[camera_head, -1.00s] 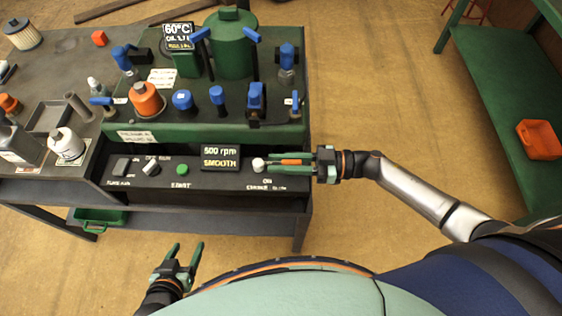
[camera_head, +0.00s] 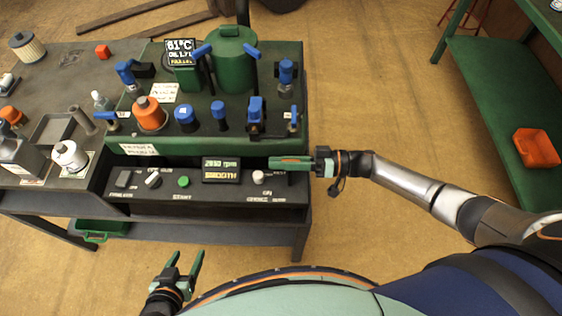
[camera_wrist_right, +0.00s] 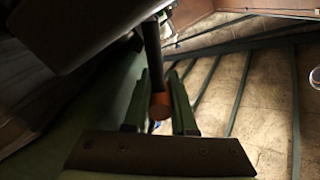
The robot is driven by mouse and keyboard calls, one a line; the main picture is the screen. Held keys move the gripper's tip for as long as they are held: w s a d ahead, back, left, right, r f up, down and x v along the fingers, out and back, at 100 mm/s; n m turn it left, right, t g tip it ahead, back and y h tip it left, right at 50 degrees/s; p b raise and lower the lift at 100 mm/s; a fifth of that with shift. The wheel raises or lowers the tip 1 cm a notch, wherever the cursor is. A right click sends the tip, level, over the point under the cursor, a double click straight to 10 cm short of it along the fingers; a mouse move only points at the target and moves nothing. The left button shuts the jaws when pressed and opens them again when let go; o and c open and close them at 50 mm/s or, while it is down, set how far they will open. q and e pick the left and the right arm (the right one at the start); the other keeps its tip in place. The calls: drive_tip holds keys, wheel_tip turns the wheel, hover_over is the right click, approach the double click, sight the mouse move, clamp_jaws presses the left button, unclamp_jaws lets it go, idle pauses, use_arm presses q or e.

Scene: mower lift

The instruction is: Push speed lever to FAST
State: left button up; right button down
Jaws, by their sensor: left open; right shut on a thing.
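The speed lever, a dark rod with an orange end (camera_wrist_right: 160,104), stands between the fingers of my right gripper in the right wrist view. My right gripper (camera_head: 273,163) is shut on it at the right end of the black control panel (camera_head: 225,196). In the head view the fingers hide the lever. The panel's display (camera_head: 221,169) seems to read 2850 rpm, with SMOOTH below; the first digits are blurred. A FAST mark cannot be made out. My left gripper (camera_head: 187,258) is open and empty, in front of the bench and apart from it.
A white knob (camera_head: 258,177) sits just below my right gripper. A green button (camera_head: 183,181) and switches are further left. Blue-handled valves, an orange knob (camera_head: 149,113) and a green tank (camera_head: 232,62) stand behind. A green shelf (camera_head: 490,90) is at right, with clear floor between.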

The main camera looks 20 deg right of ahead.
drive_tip(key=shift+d, duration=0.1)
drive_tip(key=c, duration=0.7)
unclamp_jaws()
use_arm(q)
drive_tip(key=shift+d, duration=0.1)
use_arm(e)
drive_tip(key=shift+d, duration=0.1)
